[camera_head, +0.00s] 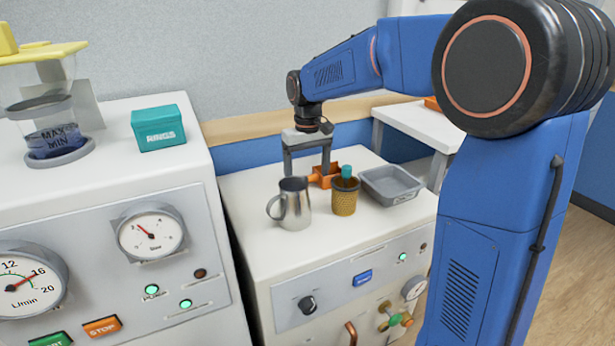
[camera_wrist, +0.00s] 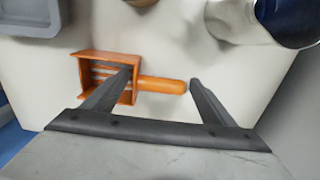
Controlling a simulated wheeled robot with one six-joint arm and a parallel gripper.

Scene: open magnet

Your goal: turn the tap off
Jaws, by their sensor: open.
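What looks like the tap (camera_head: 393,318) is a small valve with a green and orange cross handle. It sits low on the front of the right-hand white cabinet, near a copper pipe (camera_head: 350,333). Whether it is on or off I cannot tell. My gripper (camera_head: 307,172) is over the top of that cabinet, pointing down, well above and behind the tap. In the wrist view my gripper (camera_wrist: 162,80) is open, its fingers astride the handle of an orange scoop (camera_wrist: 160,85), with nothing clamped. The tap is not in the wrist view.
A metal jug (camera_head: 294,205), a brown cup (camera_head: 344,197) with a green-topped item and a grey tray (camera_head: 391,186) stand on the cabinet top. A taller white machine (camera_head: 200,200) with gauges stands left. A knob (camera_head: 307,305) is on the cabinet front.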

